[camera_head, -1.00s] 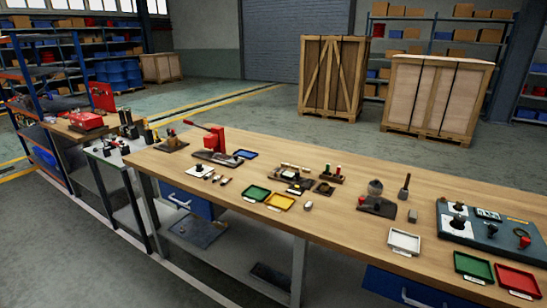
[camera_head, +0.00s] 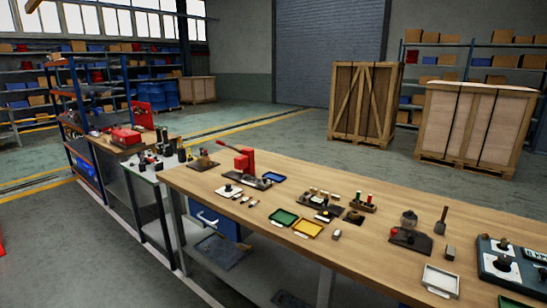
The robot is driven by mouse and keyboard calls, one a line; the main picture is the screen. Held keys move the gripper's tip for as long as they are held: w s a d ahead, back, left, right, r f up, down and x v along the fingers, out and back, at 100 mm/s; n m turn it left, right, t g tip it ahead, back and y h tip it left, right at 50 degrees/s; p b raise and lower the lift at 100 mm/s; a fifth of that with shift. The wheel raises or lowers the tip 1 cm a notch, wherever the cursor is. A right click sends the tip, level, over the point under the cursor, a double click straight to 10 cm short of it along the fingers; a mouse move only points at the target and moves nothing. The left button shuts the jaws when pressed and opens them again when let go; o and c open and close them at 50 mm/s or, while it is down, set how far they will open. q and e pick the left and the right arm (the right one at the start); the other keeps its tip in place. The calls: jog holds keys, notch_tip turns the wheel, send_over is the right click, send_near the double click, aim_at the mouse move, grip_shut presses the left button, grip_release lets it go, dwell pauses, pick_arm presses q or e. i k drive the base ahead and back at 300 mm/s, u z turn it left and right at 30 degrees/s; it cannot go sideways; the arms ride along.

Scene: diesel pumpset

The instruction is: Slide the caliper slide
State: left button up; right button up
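I cannot clearly make out a caliper or its slide. The long wooden workbench (camera_head: 365,268) runs from the middle to the lower right of the head view. At its right end a blue-grey board (camera_head: 515,283) carries dark knobs on light plates and a small light panel (camera_head: 535,256). The picture's edge cuts the board off, and its parts are too small to name. Neither of my grippers is in view.
A red press (camera_head: 243,165), a green tray (camera_head: 283,218), a yellow tray (camera_head: 307,229) and a white tray (camera_head: 440,281) are on the bench. A dark-based device (camera_head: 410,235) stands nearer the board. Wooden crates (camera_head: 365,103) stand behind. Open floor lies between.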

aim_at(313, 199)
jog(key=z, duration=0.6)
jog(key=i, duration=1.2)
jog(key=u, duration=0.35)
